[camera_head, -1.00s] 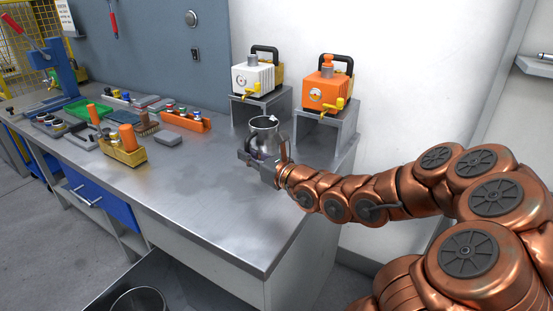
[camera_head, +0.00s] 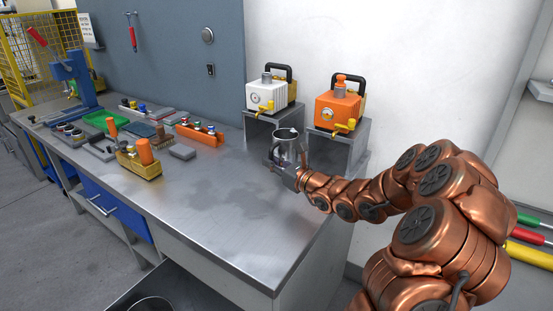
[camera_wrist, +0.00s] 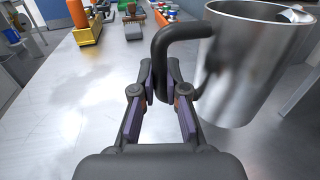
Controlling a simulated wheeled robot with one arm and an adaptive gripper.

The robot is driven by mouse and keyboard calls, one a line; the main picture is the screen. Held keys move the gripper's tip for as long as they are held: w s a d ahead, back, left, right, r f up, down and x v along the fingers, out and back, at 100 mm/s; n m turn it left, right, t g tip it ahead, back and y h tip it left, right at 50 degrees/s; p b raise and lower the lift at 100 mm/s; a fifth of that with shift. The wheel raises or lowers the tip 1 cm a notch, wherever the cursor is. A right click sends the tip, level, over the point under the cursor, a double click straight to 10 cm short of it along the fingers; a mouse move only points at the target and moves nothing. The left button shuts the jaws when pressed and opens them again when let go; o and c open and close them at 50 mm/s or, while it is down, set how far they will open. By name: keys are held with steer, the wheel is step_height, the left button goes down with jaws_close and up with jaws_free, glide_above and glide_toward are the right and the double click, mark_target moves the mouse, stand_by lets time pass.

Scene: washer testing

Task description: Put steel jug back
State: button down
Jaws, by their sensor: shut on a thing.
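The steel jug (camera_head: 287,142) is upright at the right part of the workbench, in front of the metal stands. In the wrist view the jug (camera_wrist: 245,70) is at the upper right, with its dark curved handle (camera_wrist: 162,60) toward me. My gripper (camera_head: 277,168) is at the jug's near side. In the wrist view my gripper (camera_wrist: 165,100) has its fingers on either side of the handle's lower end, shut on it. Whether the jug's base touches the bench is hard to tell.
A white pump (camera_head: 270,95) and an orange pump (camera_head: 338,103) stand on metal stands behind the jug. Yellow holder (camera_head: 139,166), orange rack (camera_head: 199,133) and other small items fill the bench's left. The bench's front middle (camera_head: 225,215) is clear.

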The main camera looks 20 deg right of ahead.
mark_target(276, 152)
steer(key=w+d, duration=0.1)
steer(key=w, duration=0.1)
steer(key=w+d+p, duration=0.1)
steer(key=w, duration=0.1)
steer(key=w+d, duration=0.1)
steer(key=d, duration=0.1)
steer(key=shift+w+f, duration=0.25)
steer(key=shift+w, duration=0.15)
steer(key=shift+a+f+p, duration=0.1)
steer(key=shift+f+p, duration=0.35)
steer(key=shift+f, duration=1.35)
steer(key=shift+f, duration=0.15)
steer(key=c, duration=1.2)
jaws_free()
steer(key=shift+r, duration=0.25)
steer(key=b+v, duration=0.1)
steer(key=v, duration=1.1)
steer(key=shift+s+f+b, duration=0.1)
steer(key=shift+b, duration=0.2)
steer(key=shift+a, duration=0.15)
